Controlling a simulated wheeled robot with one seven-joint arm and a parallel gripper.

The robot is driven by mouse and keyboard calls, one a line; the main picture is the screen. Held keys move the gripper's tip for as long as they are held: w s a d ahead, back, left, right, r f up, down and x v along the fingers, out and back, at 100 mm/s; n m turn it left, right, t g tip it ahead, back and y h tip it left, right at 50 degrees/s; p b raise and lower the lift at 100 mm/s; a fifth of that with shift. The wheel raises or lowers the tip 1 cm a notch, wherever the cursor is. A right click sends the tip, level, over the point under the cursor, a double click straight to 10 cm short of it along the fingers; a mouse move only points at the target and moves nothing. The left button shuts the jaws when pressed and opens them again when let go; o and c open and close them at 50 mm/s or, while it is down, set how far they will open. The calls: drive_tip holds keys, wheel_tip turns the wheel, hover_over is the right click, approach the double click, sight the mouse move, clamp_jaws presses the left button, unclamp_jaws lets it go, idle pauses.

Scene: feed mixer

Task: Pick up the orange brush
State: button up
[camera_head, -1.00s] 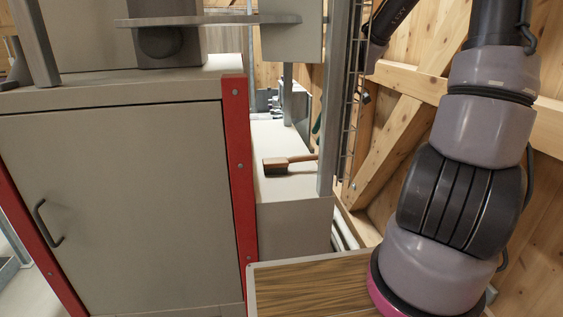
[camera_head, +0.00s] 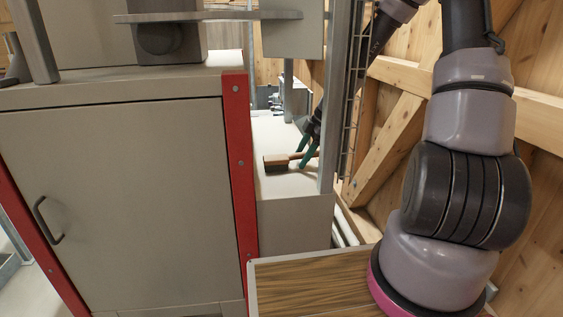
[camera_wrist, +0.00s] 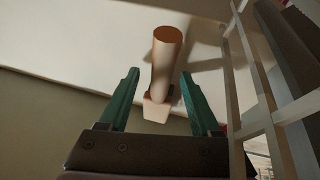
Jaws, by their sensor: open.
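The orange brush (camera_head: 277,165) lies on the light grey ledge (camera_head: 280,185) behind the red-edged cabinet, its dark bristles down at left and its orange-brown handle pointing right. My gripper (camera_head: 300,159) is at the handle, its green fingers open and pointing down-left. In the wrist view, an orange-brown rod that looks like the brush handle (camera_wrist: 166,55) lies between the open fingers of my gripper (camera_wrist: 159,73), with a gap to each side. Its pale end is towards the palm. The bristles are not clear in that view.
The grey cabinet (camera_head: 120,200) with red posts stands at left. A metal upright (camera_head: 336,110) and wire rack (camera_head: 351,100) stand close to the right of my gripper. A wood-grain top (camera_head: 310,285) is in front. Timber wall beams (camera_head: 395,130) are at right.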

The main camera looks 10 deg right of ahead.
drive_tip(key=shift+a+f, duration=0.1)
drive_tip(key=shift+f, duration=0.1)
clamp_jaws()
drive_tip(key=shift+r, duration=0.1)
wheel_tip(320, 180, up, 10)
drive_tip(key=shift+f, duration=0.1)
idle(0.3)
